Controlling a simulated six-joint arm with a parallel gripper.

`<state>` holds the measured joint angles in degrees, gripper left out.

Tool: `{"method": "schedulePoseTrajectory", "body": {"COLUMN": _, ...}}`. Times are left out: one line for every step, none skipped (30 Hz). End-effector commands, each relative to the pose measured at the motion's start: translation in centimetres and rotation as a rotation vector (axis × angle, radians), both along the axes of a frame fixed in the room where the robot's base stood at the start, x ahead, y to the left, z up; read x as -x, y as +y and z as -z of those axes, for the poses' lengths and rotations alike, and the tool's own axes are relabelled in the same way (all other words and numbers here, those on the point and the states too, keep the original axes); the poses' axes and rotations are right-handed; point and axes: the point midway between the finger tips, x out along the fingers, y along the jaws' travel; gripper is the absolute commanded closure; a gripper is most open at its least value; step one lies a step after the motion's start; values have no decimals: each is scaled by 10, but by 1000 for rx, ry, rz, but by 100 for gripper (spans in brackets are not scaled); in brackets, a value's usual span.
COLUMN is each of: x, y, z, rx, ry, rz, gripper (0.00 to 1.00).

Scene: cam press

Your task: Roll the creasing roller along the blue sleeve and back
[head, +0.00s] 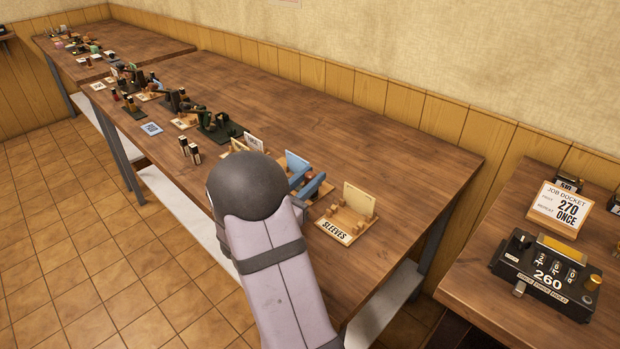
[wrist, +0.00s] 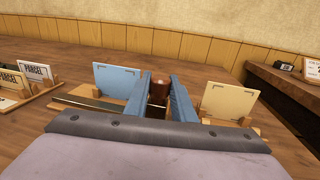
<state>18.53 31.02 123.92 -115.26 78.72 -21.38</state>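The blue sleeve (wrist: 117,80) stands upright in a wooden holder in the wrist view, left of my gripper. In the head view the blue sleeve (head: 291,162) is partly behind my gripper. My gripper (wrist: 159,84) has two blue fingers, one on each side of a brown wooden knob (wrist: 161,80), which looks like the creasing roller's handle. The knob nearly fills the gap, but I cannot tell whether the fingers press on it. The roller's lower part is hidden. In the head view my gripper (head: 308,184) is low over the bench, between the blue and cream sleeves.
A cream sleeve (head: 358,199) stands in a holder on the SLEEVES board (head: 335,231) at right. PARCEL cards (wrist: 38,74) stand at left. Several small tools and stamps line the bench farther left. The bench's back half is clear. A side table (head: 462,289) holds a docket and a counter box.

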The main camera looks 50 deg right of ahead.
Motion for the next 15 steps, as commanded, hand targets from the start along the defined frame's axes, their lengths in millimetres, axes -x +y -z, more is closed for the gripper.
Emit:
{"method": "schedulePoseTrajectory", "body": {"x": 0, "y": 0, "z": 0, "rx": 0, "ry": -1, "rz": 0, "gripper": 100}}
{"method": "schedulePoseTrajectory", "body": {"x": -1, "y": 0, "z": 0, "rx": 0, "ry": -1, "rz": 0, "gripper": 100}}
{"method": "schedulePoseTrajectory", "body": {"x": -3, "y": 0, "z": 0, "rx": 0, "ry": -1, "rz": 0, "gripper": 100}}
{"method": "schedulePoseTrajectory", "body": {"x": -6, "y": 0, "z": 0, "rx": 1, "ry": -1, "rz": 0, "gripper": 100}}
{"method": "schedulePoseTrajectory", "body": {"x": -9, "y": 0, "z": 0, "rx": 1, "ry": -2, "rz": 0, "gripper": 100}}
{"method": "schedulePoseTrajectory", "body": {"x": -14, "y": 0, "z": 1, "rx": 1, "ry": -3, "rz": 0, "gripper": 100}}
{"method": "schedulePoseTrajectory", "body": {"x": -19, "y": 0, "z": 1, "rx": 2, "ry": -3, "rz": 0, "gripper": 100}}
{"method": "schedulePoseTrajectory", "body": {"x": -23, "y": 0, "z": 1, "rx": 2, "ry": -2, "rz": -1, "gripper": 100}}
{"method": "schedulePoseTrajectory", "body": {"x": -29, "y": 0, "z": 0, "rx": 2, "ry": -4, "rz": -1, "gripper": 100}}
{"method": "schedulePoseTrajectory", "body": {"x": -33, "y": 0, "z": 0, "rx": 1, "ry": -4, "rz": -1, "gripper": 100}}
{"method": "schedulePoseTrajectory", "body": {"x": -36, "y": 0, "z": 0, "rx": 2, "ry": -2, "rz": -1, "gripper": 100}}
{"method": "schedulePoseTrajectory", "body": {"x": -39, "y": 0, "z": 0, "rx": 1, "ry": -3, "rz": 0, "gripper": 100}}
{"method": "schedulePoseTrajectory", "body": {"x": -41, "y": 0, "z": 0, "rx": 0, "ry": -4, "rz": 0, "gripper": 100}}
{"method": "schedulePoseTrajectory", "body": {"x": -43, "y": 0, "z": 0, "rx": 1, "ry": -3, "rz": 0, "gripper": 100}}
{"method": "schedulePoseTrajectory", "body": {"x": -44, "y": 0, "z": 0, "rx": 1, "ry": -3, "rz": 0, "gripper": 100}}
